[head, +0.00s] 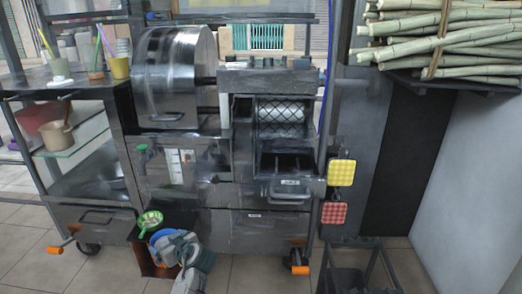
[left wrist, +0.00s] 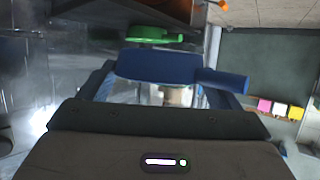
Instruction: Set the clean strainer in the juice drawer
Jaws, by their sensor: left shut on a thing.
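A green strainer (head: 150,219) with a round mesh bowl is low in front of the press cart, left of centre. The juice drawer (head: 289,192) is a metal drawer with a handle below the rollers, up and right of my left gripper. Its dark inside shows from above. My right gripper is out of view.
A dark reddish-brown open box (head: 146,262) stands on the floor below the strainer. Yellow (head: 341,172) and red (head: 333,213) pads hang right of the drawer. A lower closed drawer (head: 256,224) sits beneath. A dark frame (head: 350,275) stands at front right.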

